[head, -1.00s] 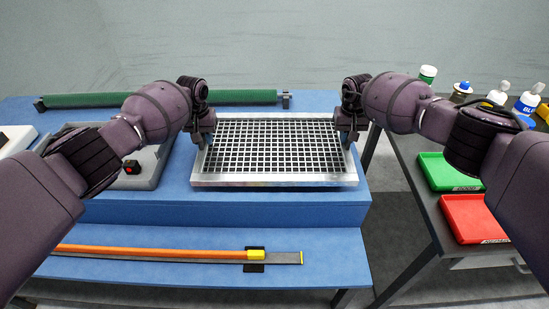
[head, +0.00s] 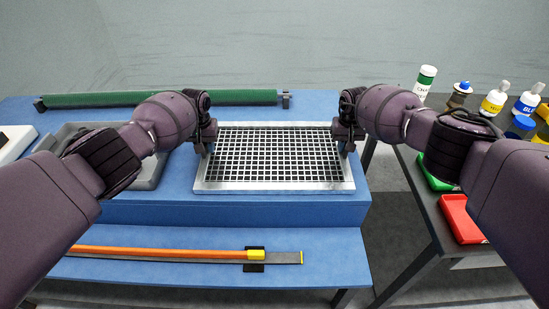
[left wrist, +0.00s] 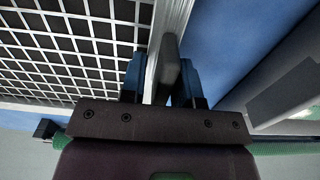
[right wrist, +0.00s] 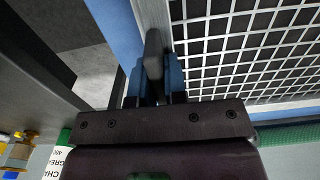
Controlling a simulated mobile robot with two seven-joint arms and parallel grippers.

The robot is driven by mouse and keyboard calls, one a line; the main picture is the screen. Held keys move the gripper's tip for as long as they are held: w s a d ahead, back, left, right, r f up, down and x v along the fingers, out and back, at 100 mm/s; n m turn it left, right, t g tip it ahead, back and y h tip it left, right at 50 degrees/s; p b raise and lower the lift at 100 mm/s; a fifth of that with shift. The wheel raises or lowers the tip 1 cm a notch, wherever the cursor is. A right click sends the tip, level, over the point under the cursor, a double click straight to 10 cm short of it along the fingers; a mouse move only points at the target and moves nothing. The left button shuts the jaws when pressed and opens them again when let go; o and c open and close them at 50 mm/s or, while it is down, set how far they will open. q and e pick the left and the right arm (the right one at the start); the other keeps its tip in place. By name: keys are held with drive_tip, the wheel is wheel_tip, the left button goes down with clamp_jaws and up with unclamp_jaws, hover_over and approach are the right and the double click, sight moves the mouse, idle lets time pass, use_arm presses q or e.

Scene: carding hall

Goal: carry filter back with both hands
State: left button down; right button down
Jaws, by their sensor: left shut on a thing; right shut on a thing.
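The filter (head: 275,187), a pale metal frame around a square mesh, is level over the blue bench top (head: 285,210). It looks very low or resting there; I cannot tell if it touches. My left gripper (head: 207,150) is shut on the filter's left side, and my right gripper (head: 346,148) is shut on its right side. In the left wrist view the blue fingers (left wrist: 160,80) clasp a grey tab on the filter's side rail (left wrist: 168,30). The right wrist view shows the same hold by the right fingers (right wrist: 155,80) at the opposite rail (right wrist: 155,20).
A green roller (head: 160,99) lies behind along the bench. A grey unit (head: 150,172) stands left of the filter. An orange rod (head: 170,252) lies on the lower front shelf. At right, a dark table holds bottles (head: 494,100), a green tray (head: 435,178) and a red tray (head: 461,220).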

use_arm(q)
drive_tip(key=shift+a+f, duration=0.15)
drive_tip(key=shift+a, duration=0.3)
use_arm(e)
drive_tip(key=shift+d+f, duration=0.1)
drive_tip(key=shift+d, duration=0.35)
use_arm(q)
drive_tip(key=c, duration=1.1)
unclamp_jaws()
use_arm(e)
drive_tip(key=c, duration=1.4)
unclamp_jaws()
use_arm(q)
drive_tip(key=shift+o, duration=1.3)
drive_tip(key=shift+d, duration=0.1)
use_arm(e)
drive_tip(key=shift+o, duration=1.2)
drive_tip(key=shift+a, duration=0.1)
use_arm(q)
drive_tip(key=shift+d, duration=0.15)
use_arm(e)
drive_tip(key=shift+a, duration=0.1)
use_arm(q)
drive_tip(key=shift+d, duration=0.1)
use_arm(e)
drive_tip(key=shift+a, duration=0.1)
use_arm(q)
drive_tip(key=shift+r, duration=0.25)
